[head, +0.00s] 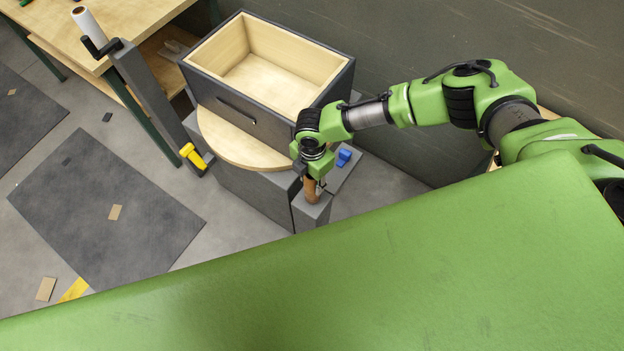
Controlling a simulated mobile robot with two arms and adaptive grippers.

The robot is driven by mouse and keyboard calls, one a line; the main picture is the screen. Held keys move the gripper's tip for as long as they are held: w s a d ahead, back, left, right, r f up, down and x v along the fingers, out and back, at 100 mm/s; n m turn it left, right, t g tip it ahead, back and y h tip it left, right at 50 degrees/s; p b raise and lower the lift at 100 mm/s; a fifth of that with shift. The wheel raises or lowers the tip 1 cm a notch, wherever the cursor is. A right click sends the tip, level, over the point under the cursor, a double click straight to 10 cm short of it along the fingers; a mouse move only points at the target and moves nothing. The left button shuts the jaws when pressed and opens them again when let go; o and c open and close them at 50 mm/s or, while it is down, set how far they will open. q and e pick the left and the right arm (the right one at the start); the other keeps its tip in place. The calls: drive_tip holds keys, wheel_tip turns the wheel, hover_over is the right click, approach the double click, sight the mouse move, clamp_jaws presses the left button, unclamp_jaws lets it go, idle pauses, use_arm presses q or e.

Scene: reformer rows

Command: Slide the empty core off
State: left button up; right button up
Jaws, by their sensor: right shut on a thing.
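A brown tube (311,191), which looks like the empty core, stands about upright at the top of a grey block (313,212) in the middle of the view. My right gripper (312,178) is above it, pointing down, and is shut on its upper part. The gripper hides the tube's top, and I cannot tell whether a spindle runs inside it. My left gripper is not in view.
A small blue piece (344,157) lies right of the gripper.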

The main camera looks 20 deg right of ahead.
wheel_tip(320, 180, up, 6)
drive_tip(key=p, duration=0.5)
idle(0.5)
